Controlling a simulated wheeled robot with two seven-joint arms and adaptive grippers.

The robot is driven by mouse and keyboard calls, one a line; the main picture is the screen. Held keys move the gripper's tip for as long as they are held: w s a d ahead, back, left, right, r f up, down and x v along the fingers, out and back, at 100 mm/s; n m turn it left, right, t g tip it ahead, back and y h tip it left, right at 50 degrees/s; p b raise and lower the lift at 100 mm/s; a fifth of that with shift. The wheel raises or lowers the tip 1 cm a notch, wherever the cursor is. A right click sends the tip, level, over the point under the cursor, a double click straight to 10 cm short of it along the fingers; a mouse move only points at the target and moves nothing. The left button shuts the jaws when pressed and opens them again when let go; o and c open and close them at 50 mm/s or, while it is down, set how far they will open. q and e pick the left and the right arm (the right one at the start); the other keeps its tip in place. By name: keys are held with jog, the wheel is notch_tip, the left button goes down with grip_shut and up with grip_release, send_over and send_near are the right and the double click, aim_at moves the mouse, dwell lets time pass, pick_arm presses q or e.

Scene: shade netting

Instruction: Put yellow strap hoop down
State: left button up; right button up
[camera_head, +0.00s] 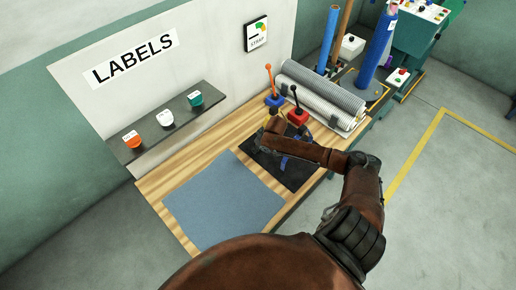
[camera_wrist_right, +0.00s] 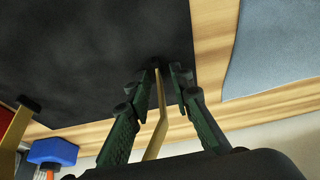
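My right gripper (camera_head: 262,140) reaches over the black mat (camera_head: 290,174) on the wooden table. In the right wrist view its green fingers (camera_wrist_right: 163,75) close in from both sides on a thin yellow strip (camera_wrist_right: 158,125), which I take for the yellow strap hoop. The hoop's full outline is hidden by the gripper. The strip stands over the black mat (camera_wrist_right: 80,50); I cannot tell whether it touches it. Another yellow strip (camera_wrist_right: 14,135) shows at the left edge of that view. My left gripper is not in view.
Blue and red tools (camera_head: 297,117) with upright levers stand behind the arm. Wire rolls (camera_head: 325,95) lie at the table's back right. A blue-grey sheet (camera_head: 222,200) lies left of the mat. A shelf (camera_head: 180,124) holds orange, white and green items.

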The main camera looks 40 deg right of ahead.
jog(key=p+v, duration=0.2)
jog(key=v, duration=1)
jog(key=shift+r, duration=0.2)
jog(key=shift+w, duration=0.1)
